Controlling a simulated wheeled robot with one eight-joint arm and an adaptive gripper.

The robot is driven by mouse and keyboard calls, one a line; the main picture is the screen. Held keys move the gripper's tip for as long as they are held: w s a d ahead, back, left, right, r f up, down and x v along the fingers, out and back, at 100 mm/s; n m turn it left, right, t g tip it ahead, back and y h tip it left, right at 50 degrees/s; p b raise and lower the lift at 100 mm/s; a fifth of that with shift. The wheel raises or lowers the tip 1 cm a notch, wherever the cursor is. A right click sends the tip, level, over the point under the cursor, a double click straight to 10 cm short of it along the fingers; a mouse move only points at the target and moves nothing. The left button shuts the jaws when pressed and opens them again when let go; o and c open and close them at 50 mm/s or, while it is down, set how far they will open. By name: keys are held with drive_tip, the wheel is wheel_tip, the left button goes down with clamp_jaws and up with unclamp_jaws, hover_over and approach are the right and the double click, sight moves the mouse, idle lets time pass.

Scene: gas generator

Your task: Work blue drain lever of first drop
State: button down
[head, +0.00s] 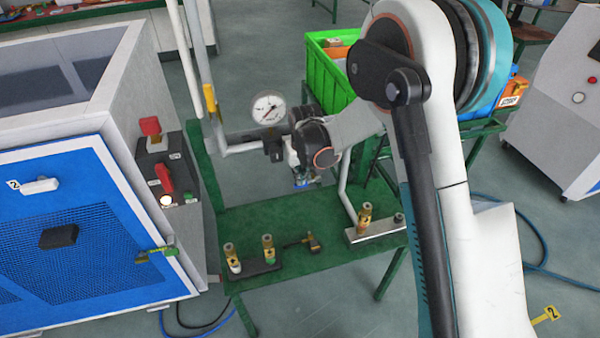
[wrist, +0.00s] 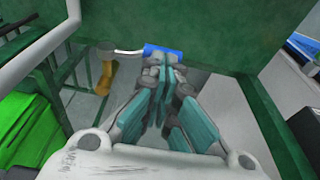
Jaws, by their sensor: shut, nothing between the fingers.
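The blue drain lever (wrist: 163,50) shows at the upper middle of the wrist view, with a silvery stem on its left. My gripper (wrist: 166,66) is shut with nothing between its teal fingers. Its tips are right at the lever's near side and overlap it in the picture; I cannot tell whether they touch. In the head view my arm reaches in to the pipework below the pressure gauge (head: 268,108), and my wrist hides most of the drop and the lever there.
A green stand (head: 280,215) carries brass valve fittings (head: 268,249) on its lower shelf. A vertical pipe (head: 345,190) runs close to my wrist. A green crate (head: 330,75) stands behind my arm. A blue-fronted cabinet (head: 60,230) stands at the left.

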drive_tip(key=shift+f, duration=0.1)
drive_tip(key=shift+s+a+f+b, duration=0.1)
drive_tip(key=shift+a+f+b, duration=0.15)
drive_tip(key=shift+f+b, duration=0.15)
drive_tip(key=shift+r, duration=0.15)
